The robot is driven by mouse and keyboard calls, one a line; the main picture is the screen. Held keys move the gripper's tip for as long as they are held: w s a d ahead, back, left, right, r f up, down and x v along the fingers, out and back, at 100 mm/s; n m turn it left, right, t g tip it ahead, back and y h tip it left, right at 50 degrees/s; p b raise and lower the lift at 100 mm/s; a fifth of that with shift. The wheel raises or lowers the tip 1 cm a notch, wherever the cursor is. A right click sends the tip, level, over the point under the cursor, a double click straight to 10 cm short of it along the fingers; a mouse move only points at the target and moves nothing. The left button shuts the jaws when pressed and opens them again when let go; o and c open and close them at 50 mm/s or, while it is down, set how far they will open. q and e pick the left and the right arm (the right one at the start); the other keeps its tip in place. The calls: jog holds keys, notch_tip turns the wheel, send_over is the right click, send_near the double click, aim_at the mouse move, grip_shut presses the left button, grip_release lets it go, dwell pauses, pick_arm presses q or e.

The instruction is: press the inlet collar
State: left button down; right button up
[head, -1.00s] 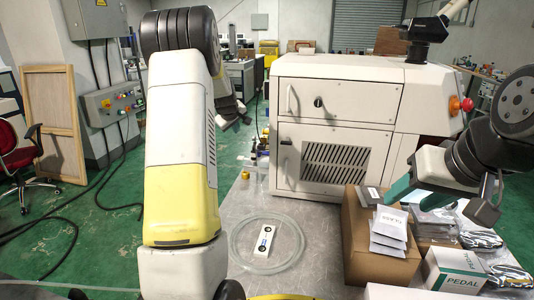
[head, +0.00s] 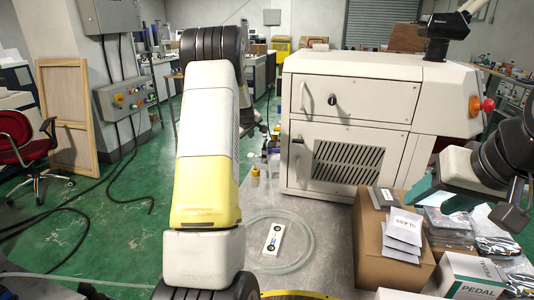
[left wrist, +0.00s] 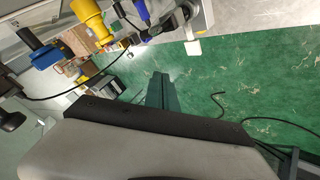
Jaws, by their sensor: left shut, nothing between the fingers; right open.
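I cannot single out the inlet collar for certain. In the left wrist view, fittings crowd the top: a blue fitting (left wrist: 142,10), a yellow part (left wrist: 90,20) and a blue valve-like part (left wrist: 44,56). My left gripper (left wrist: 161,88) shows there as dark green fingers, shut and empty, pointing toward the fittings but apart from them in the picture. In the head view its fingers are mostly hidden behind my own left arm. My right gripper (head: 466,202) is open and empty, above the boxes at the right.
A cream machine (head: 350,120) stands at the back of the metal table. A clear tube coil (head: 311,245) lies on the table around a white plate (head: 273,240). Green floor lies left of the table.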

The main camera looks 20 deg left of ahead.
aim_at(251, 156)
pick_arm(q)
jog(key=shift+f, duration=3)
jog(key=shift+f, duration=0.15)
jog(key=shift+f, duration=0.3)
jog(key=shift+f, duration=0.85)
dwell(0.4)
jog(key=shift+r, duration=1.35)
jog(key=shift+r, duration=2.45)
